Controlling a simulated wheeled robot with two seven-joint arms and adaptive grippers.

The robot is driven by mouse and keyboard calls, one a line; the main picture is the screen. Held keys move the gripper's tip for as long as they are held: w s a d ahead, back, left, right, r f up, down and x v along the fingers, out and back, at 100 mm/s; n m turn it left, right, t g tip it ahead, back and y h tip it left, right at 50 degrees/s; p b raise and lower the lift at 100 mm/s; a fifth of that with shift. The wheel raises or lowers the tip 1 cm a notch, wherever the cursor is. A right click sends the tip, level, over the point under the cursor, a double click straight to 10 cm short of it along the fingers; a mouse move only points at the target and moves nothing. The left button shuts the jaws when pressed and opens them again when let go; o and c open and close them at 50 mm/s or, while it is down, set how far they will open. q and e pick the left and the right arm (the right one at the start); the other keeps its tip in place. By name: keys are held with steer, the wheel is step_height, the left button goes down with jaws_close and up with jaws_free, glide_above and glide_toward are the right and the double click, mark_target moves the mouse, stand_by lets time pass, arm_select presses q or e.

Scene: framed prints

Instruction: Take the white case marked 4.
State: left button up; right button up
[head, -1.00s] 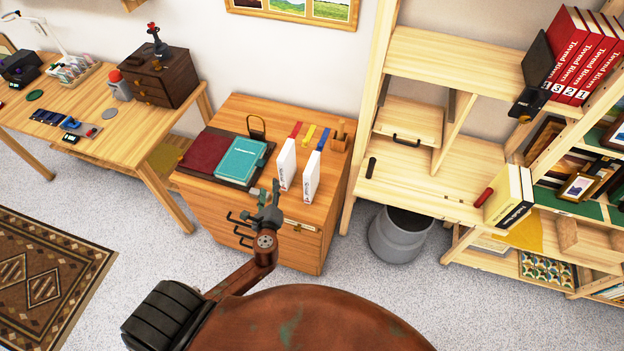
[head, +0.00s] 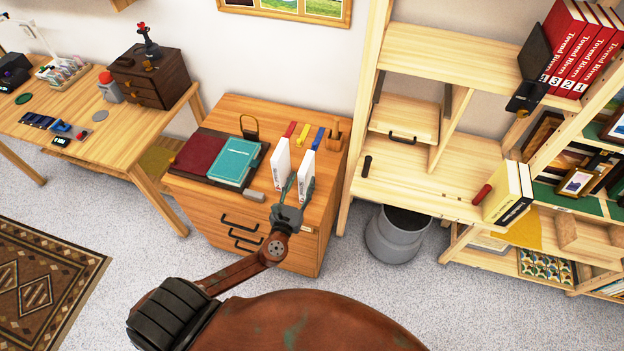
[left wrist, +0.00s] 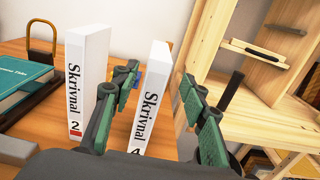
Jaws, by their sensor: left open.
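The white case marked 4 (left wrist: 150,92) stands upright on the wooden cabinet and shows "Skrivnal" on its spine. It is the right one of two white cases in the head view (head: 307,165). The white case marked 2 (left wrist: 88,75) stands to its left, also in the head view (head: 281,165). My left gripper (head: 298,187) is open at the front of case 4. In the left wrist view its green fingers (left wrist: 158,78) lie on either side of case 4, one in the gap between the cases. I cannot tell whether they touch it. My right gripper is not in view.
The cabinet top (head: 215,103) also holds a teal book (head: 236,160), a dark red book (head: 203,151), a grey block (head: 254,196) and several coloured strips behind the cases. A wooden shelf unit (head: 440,50) stands close to the right, with a grey bin (head: 397,235) below.

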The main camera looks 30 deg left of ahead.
mark_target(307, 166)
arm_select(q)
steer(key=x, duration=0.7)
steer(key=shift+a, duration=0.25)
steer(key=shift+c, duration=0.2)
jaws_close()
